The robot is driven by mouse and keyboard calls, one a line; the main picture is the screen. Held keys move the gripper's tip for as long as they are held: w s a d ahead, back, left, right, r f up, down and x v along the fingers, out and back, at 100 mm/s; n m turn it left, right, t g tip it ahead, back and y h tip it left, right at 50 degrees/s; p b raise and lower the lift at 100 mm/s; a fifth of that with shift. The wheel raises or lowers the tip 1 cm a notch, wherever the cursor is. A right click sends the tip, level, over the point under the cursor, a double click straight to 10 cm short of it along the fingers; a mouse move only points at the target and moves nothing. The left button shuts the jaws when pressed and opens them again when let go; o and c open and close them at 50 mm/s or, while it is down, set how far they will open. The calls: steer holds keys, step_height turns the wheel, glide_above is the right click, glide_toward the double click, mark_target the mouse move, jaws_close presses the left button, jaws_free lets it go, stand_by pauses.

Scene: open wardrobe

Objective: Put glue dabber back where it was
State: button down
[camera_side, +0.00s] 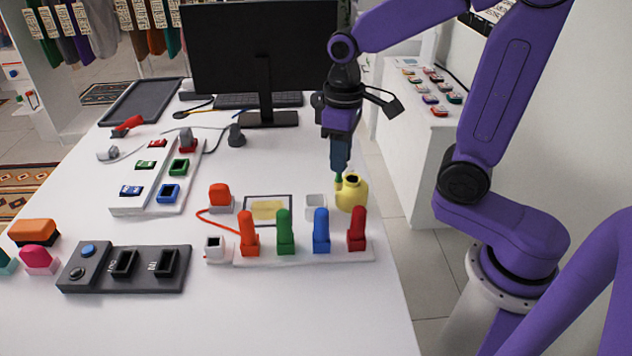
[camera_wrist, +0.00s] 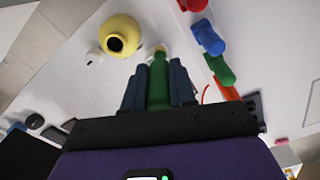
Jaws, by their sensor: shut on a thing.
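My gripper (camera_side: 339,166) is shut on the glue dabber. In the wrist view the dabber is a green stick (camera_wrist: 159,85) with a pale tip, held between the two blue fingers (camera_wrist: 159,88). In the side view only a little green (camera_side: 338,179) shows below the fingers. A round yellow pot (camera_side: 352,194) with an open neck stands just beside the dabber. It also shows in the wrist view (camera_wrist: 122,30), with its dark mouth left of the dabber tip.
A small white square holder (camera_side: 315,206) stands left of the pot. A white rack (camera_side: 305,256) with red-orange, green, blue and dark red handles stands in front. A framed yellow patch (camera_side: 267,209) lies behind the rack. A monitor (camera_side: 262,50) stands behind.

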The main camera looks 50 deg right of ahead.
steer(key=shift+w+a+f, duration=0.15)
steer(key=shift+w+f, duration=0.75)
steer(key=shift+f, duration=0.65)
steer(key=shift+w+a+f, duration=0.15)
steer(key=shift+w+f, duration=0.7)
steer(key=shift+f, duration=0.7)
steer(key=shift+w+a+f, duration=0.15)
steer(key=shift+w+f, duration=0.75)
steer(key=shift+f, duration=0.65)
steer(key=shift+f, duration=0.1)
steer(key=c, duration=0.9)
jaws_free()
step_height(320, 180, up, 12)
steer(key=shift+r, duration=0.15)
